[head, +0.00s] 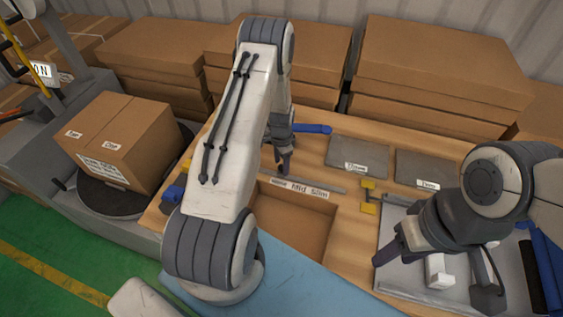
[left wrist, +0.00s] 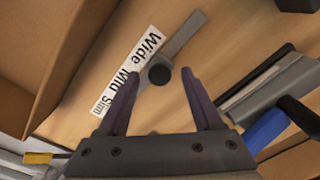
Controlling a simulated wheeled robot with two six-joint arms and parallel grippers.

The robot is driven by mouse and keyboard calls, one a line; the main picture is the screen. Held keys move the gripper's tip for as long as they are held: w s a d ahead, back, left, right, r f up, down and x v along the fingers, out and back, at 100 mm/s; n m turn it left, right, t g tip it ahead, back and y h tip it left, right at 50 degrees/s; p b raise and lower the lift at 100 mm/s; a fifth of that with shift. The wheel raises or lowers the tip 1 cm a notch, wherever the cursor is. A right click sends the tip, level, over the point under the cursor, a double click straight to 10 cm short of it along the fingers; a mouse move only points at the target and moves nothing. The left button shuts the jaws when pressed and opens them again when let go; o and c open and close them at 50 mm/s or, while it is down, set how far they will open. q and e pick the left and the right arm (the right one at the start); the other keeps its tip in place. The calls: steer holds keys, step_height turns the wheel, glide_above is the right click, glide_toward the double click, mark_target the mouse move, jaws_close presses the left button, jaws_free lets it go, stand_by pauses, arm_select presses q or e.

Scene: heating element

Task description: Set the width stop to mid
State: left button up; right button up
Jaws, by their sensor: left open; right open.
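The width stop shows in the left wrist view as a round black knob (left wrist: 158,75) on a flat grey bar (left wrist: 186,34). A white label (left wrist: 128,70) beside it reads Wide, Mid, Slim. The knob appears alongside the stretch between Wide and Mid; the exact setting is hard to tell. In the head view the label (head: 308,188) is partly covered and the knob is hidden. My left gripper (left wrist: 166,80) is open, its fingers on either side of the knob in view; contact cannot be told. My right gripper (head: 436,270) is open over the grey tray at right.
An open cardboard-lined recess (head: 290,222) lies in front of the label. A blue handle (head: 313,128) and grey plates (head: 357,155) are behind. A white block (head: 438,272) lies in the tray (head: 400,285). A box (head: 120,140) stands on a turntable at left.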

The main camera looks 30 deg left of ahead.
arm_select(q)
steer(key=shift+f, duration=0.25)
jaws_close()
stand_by(1.4)
